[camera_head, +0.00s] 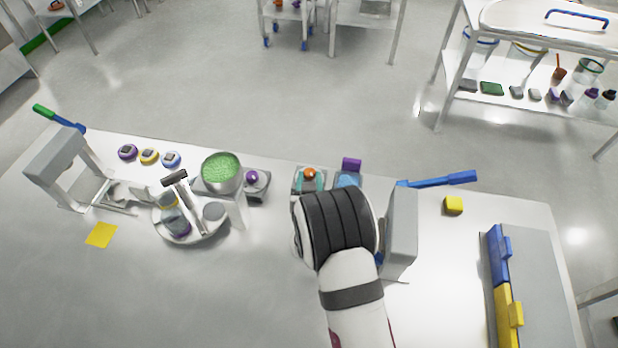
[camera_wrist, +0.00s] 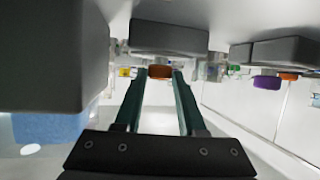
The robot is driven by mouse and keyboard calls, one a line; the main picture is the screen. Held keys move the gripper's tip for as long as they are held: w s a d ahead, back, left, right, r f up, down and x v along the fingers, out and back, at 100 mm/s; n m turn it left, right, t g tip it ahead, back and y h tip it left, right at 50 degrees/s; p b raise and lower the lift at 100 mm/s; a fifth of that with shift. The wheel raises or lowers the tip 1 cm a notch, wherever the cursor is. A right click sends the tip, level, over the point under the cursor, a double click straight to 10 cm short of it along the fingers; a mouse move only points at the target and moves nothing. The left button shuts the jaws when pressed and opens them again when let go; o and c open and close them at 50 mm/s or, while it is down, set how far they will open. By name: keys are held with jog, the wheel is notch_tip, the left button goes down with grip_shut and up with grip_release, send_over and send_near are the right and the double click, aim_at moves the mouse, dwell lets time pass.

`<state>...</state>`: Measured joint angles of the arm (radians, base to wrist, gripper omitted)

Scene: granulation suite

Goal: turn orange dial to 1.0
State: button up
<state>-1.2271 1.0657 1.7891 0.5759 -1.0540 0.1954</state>
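The orange dial (camera_head: 309,173) sits on a small grey box at the far edge of the table in the head view. The wrist view shows the orange dial (camera_wrist: 160,72) beneath a dark block, straight ahead of my gripper. My gripper (camera_wrist: 160,76) has two teal fingers, one on each side of the dial, with little or no gap showing. I cannot tell whether they press on it. In the head view the fingertips (camera_head: 309,181) also flank the dial, while my wrist hides the area in front. No scale or reading on the dial is legible.
A purple dial (camera_head: 252,176) on another grey box stands left, beside a pot of green granules (camera_head: 221,167). A grey stand with a blue lever (camera_head: 440,181) rises close to my wrist's right. A yellow cube (camera_head: 453,205) lies further right. The table's front left is mostly clear.

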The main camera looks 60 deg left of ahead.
jog(key=o, duration=0.5)
jog(key=shift+c, duration=0.2)
jog(key=v, duration=1.5)
jog(key=shift+s+d, duration=0.3)
jog(key=shift+w+r, duration=0.1)
jog(key=shift+r, duration=0.1)
